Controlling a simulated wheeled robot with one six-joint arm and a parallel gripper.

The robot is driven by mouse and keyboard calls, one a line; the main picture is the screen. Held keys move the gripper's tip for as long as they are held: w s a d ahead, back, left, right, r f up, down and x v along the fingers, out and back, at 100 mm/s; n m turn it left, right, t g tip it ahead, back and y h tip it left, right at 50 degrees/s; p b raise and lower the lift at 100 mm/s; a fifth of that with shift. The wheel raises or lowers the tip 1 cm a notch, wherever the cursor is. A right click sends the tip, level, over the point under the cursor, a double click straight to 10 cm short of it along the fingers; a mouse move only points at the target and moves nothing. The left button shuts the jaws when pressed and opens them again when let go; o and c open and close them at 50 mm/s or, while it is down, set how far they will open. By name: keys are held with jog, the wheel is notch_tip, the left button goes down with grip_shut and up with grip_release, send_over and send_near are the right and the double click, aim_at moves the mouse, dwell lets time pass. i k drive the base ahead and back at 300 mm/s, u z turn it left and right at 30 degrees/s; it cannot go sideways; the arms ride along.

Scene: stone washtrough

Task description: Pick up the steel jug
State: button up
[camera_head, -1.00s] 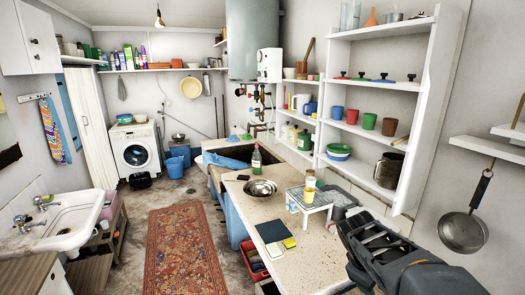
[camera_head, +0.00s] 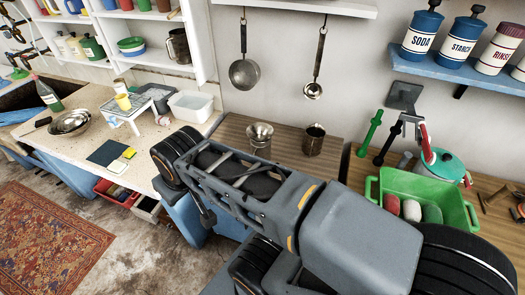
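A dark steel jug (camera_head: 178,46) with a handle stands upright on the lower white wall shelf at the upper left of the head view. A small dark metal vessel (camera_head: 314,141) stands on the wooden counter near the middle, beside a pale metal funnel-like piece (camera_head: 260,134); I cannot tell if that vessel is also a jug. My folded arm fills the lower middle of the view, apart from both vessels. My gripper's fingers are not visible.
A stone worktop (camera_head: 85,97) holds a metal bowl (camera_head: 70,123), a small white stand (camera_head: 128,108) and a white tub (camera_head: 190,106). A green crate (camera_head: 400,185) stands at the right. A ladle and a pan hang on the wall.

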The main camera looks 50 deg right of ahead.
aim_at(315, 133)
jog(key=k, duration=0.65)
jog(key=u, duration=0.9)
jog(key=i, duration=0.7)
jog(key=z, duration=2.2)
jog(key=i, duration=0.5)
jog(key=z, duration=0.55)
